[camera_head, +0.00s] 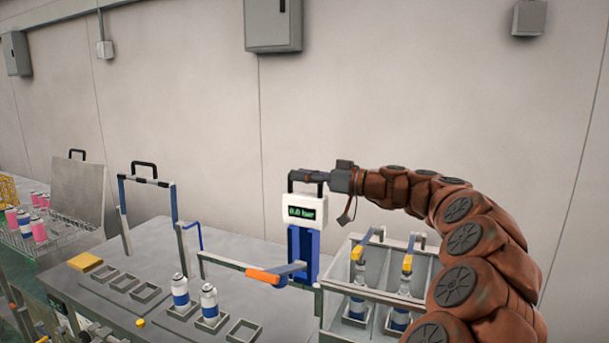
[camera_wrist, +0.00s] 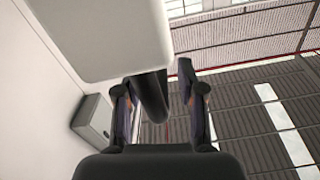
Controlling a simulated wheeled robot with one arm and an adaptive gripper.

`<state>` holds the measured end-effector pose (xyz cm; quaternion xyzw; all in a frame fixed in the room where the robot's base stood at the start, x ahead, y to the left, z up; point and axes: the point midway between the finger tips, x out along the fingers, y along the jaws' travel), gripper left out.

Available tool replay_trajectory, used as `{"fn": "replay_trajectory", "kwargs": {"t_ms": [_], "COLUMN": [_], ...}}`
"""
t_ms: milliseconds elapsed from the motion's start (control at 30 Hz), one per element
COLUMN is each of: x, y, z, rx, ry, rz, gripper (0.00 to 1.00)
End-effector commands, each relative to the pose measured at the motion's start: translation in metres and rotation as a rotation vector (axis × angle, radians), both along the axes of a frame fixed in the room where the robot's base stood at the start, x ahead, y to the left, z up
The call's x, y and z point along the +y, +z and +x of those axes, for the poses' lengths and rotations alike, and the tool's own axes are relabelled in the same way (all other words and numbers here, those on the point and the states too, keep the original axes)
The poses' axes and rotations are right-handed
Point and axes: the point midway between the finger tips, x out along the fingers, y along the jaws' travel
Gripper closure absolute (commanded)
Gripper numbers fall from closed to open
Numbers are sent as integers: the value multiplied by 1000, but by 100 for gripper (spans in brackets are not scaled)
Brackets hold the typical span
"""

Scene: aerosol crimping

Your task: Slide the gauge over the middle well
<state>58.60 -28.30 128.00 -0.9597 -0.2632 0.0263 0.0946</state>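The gauge (camera_head: 305,211) is a white box with a small green display reading 0.0 bar and a black handle on top. It sits at the top of a blue upright plate (camera_head: 304,250) behind the bench's front fixtures. My gripper (camera_head: 307,177) is at the handle. In the wrist view, the two fingers (camera_wrist: 160,100) stand apart on either side of a dark bar (camera_wrist: 151,97), with a gap visible on the right. The gauge body (camera_wrist: 100,40) fills the upper left there. A clear tank (camera_head: 378,275) stands right of the gauge; my arm hides its right part.
Square holders in the bench include empty ones (camera_head: 145,292) and two with cans (camera_head: 180,292) (camera_head: 209,302). An orange-gripped lever (camera_head: 263,276) crosses in front of the blue plate. Yellow-topped clamps (camera_head: 357,253) hold cans in the tank. A yellow block (camera_head: 85,262) lies at left.

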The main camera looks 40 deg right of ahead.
Motion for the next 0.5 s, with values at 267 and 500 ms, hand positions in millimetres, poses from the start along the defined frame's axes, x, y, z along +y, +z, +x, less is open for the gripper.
{"fn": "replay_trajectory", "kwargs": {"t_ms": [267,500], "x": [0,0], "y": [0,0], "z": [0,0], "rx": [0,0], "ry": [0,0], "rz": [0,0], "gripper": [78,100]}}
